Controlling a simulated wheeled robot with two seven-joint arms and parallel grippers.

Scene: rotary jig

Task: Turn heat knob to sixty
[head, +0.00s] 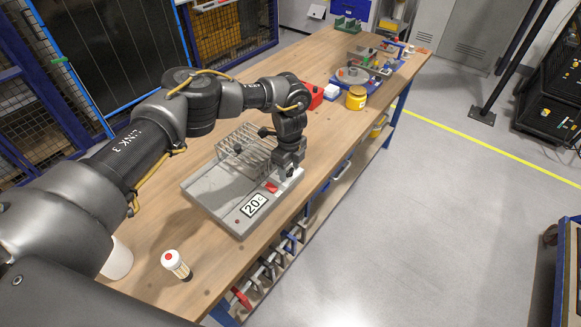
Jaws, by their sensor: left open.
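A grey bath-like unit (228,207) with a wire rack (240,150) sits on the wooden bench. A label on its front reads 20°C (255,205). A small red part (271,187) lies on the front, right of the label, and a small red dot (237,221) lies left of it. My left gripper (287,173) is open and points down at the right end of the unit's front. It covers that spot, so I cannot make out the heat knob or whether the fingers touch it. My right gripper is not in view.
A white bottle with a red-marked cap (177,264) stands at the near left. A yellow jar (356,97), a red box (311,96) and a cluttered blue tray (375,83) stand farther along the bench. Bare bench top (325,128) lies right of the unit.

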